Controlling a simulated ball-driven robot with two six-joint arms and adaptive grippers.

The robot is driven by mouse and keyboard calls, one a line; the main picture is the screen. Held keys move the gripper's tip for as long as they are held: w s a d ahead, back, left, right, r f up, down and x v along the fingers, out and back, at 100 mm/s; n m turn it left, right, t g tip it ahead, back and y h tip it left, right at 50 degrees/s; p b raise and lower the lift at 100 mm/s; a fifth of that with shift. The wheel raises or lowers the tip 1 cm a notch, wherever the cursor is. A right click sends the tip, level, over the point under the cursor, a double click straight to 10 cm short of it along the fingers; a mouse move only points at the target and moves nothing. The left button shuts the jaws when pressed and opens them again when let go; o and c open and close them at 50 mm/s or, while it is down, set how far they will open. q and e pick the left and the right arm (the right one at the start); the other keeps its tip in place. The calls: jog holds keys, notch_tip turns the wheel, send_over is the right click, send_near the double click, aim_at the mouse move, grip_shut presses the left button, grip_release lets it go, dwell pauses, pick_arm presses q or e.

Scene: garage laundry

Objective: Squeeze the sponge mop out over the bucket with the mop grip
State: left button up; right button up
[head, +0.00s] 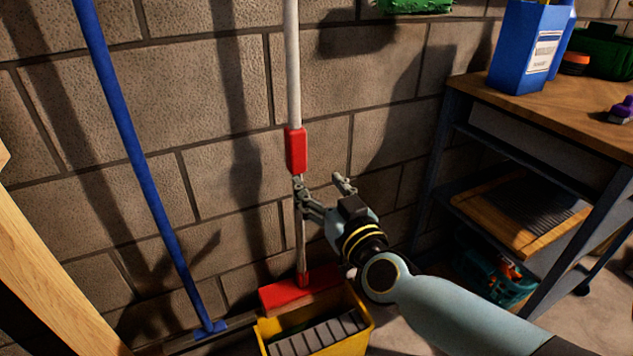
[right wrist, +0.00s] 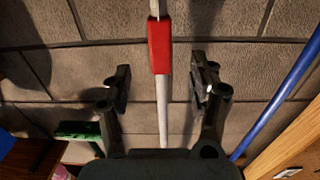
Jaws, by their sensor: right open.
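The sponge mop stands nearly upright against the block wall, with a white pole (head: 292,65) and a thin metal rod below. Its red mop grip (head: 296,151) sits midway on the pole; it also shows in the right wrist view (right wrist: 160,46). The red mop head (head: 299,289) is at the back rim of the yellow bucket (head: 363,334); I cannot tell whether they touch. My right gripper (head: 321,188) is open and empty, just below and right of the grip. In the right wrist view its fingers (right wrist: 162,88) are spread either side of the pole's line.
A blue pole (head: 137,150) with a blue foot leans on the wall at left. A wooden beam (head: 45,265) stands at the left edge. A workbench (head: 560,100) with a blue box (head: 527,45) is at right. A grey slatted grille (head: 320,335) lies in the bucket.

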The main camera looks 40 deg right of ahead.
aim_at(299, 148)
jog(key=r+x, duration=0.1)
jog(key=x, duration=0.3)
jog(key=r+b+x, duration=0.1)
jog(key=x, duration=0.3)
jog(key=r+b+x, duration=0.1)
jog(key=x, duration=0.3)
jog(key=shift+d, duration=0.1)
jog(key=shift+c, duration=0.2)
grip_shut()
